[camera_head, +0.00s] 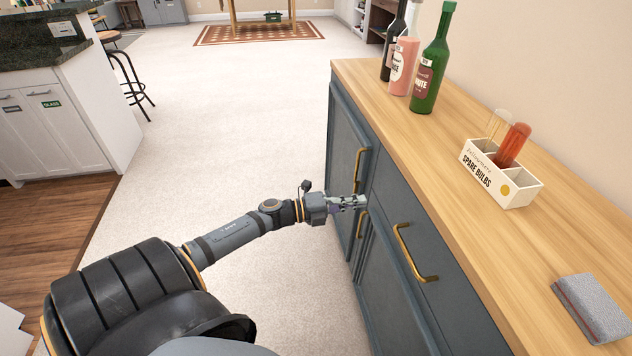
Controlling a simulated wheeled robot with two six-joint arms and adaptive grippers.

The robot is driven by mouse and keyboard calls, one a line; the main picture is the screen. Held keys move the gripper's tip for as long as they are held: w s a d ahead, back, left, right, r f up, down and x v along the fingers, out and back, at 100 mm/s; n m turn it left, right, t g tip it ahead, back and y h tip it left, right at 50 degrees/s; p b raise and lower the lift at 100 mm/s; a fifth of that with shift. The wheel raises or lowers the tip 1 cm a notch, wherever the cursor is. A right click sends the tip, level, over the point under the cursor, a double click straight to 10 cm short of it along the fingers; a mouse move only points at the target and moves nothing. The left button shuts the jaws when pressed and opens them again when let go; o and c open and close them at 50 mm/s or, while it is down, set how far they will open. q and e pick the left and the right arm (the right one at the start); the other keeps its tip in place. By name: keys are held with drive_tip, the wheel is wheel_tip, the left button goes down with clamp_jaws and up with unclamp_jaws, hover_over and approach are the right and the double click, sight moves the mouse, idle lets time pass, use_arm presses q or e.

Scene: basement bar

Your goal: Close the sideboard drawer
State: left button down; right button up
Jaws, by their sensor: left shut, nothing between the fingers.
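The sideboard (474,205) stands on the right, with a light wooden top and dark blue-grey fronts. Its drawer (390,211) is below the top and has a brass bar handle (412,256). The drawer front looks about level with the neighbouring front; I cannot tell whether a small gap remains. My left gripper (362,202) is shut and empty. It is in front of the sideboard, near the left edge of the drawer front and by the brass door handles; I cannot tell whether it touches. My right gripper is not in view.
A bar counter (60,120) and stool (128,75) are at left. The carpet (215,120) between is clear.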

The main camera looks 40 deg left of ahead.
use_arm(q)
drive_tip(key=p+v, duration=0.3)
drive_tip(key=v, duration=0.3)
drive_tip(key=shift+a+f, duration=0.3)
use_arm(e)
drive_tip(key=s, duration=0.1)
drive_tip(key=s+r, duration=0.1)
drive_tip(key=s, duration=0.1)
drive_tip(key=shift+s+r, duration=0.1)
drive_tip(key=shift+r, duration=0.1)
use_arm(q)
drive_tip(key=shift+s, duration=0.15)
